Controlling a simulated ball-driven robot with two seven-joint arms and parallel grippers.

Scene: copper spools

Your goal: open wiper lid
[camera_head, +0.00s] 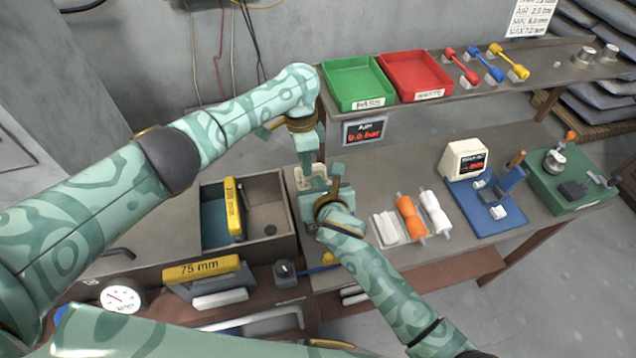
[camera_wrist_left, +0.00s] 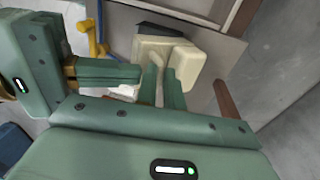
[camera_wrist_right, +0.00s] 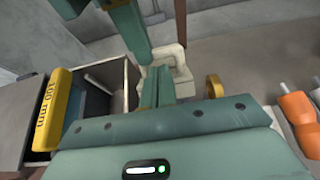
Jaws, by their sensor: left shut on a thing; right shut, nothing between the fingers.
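The wiper is a cream box-like unit (camera_wrist_left: 196,66) on the bench, with a dark part (camera_wrist_left: 160,30) beside it; I take its cream upper piece to be the lid. My left gripper (camera_wrist_left: 162,88) is shut on a thin cream part of it, between its fingers. The unit also shows in the right wrist view (camera_wrist_right: 181,66), but in the head view my grippers mostly cover it. My right gripper (camera_wrist_right: 157,86) is shut and empty, close beside the unit; whether it touches is unclear. How far the lid stands open cannot be told.
An open bin (camera_head: 287,205) with a yellow 100 mm block (camera_head: 235,208) is at left. White and orange spools (camera_head: 410,217) lie right of the grippers. Green (camera_head: 358,85) and red (camera_head: 415,78) trays stand on the shelf behind. A blue fixture (camera_head: 487,205) is farther right.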

